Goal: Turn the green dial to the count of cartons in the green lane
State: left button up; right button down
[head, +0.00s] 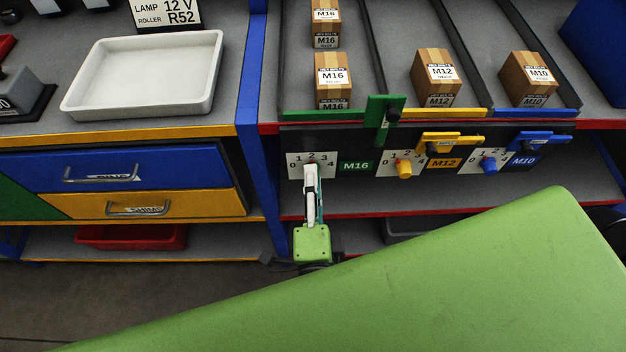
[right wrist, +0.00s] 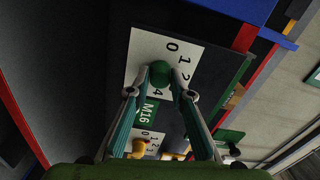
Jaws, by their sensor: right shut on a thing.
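In the head view my right gripper (head: 312,172) reaches up to the white number plate (head: 297,160) left of the green M16 label (head: 355,167), and it covers the dial. In the right wrist view the fingers (right wrist: 161,80) are shut on the round green dial (right wrist: 160,71). The dial's pointing direction cannot be made out. In the lane above, two M16 cartons show, a front one (head: 333,82) and one behind (head: 326,28); the lane runs out of the picture at the top. My left gripper is not in view.
A green lever (head: 385,112) stands right of the green lane's front. Yellow (head: 404,170) and blue (head: 489,164) dials sit to the right, below M12 (head: 437,78) and M10 (head: 529,79) cartons. A white tray (head: 85,90) lies left. My green arm link fills the lower right.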

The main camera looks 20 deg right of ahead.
dwell(0.4)
jog(key=c, duration=1.8)
grip_release()
jog(key=shift+w, duration=0.1)
jog(key=v, duration=0.7)
jog(key=shift+s+a, duration=0.1)
jog(key=shift+s, duration=0.15)
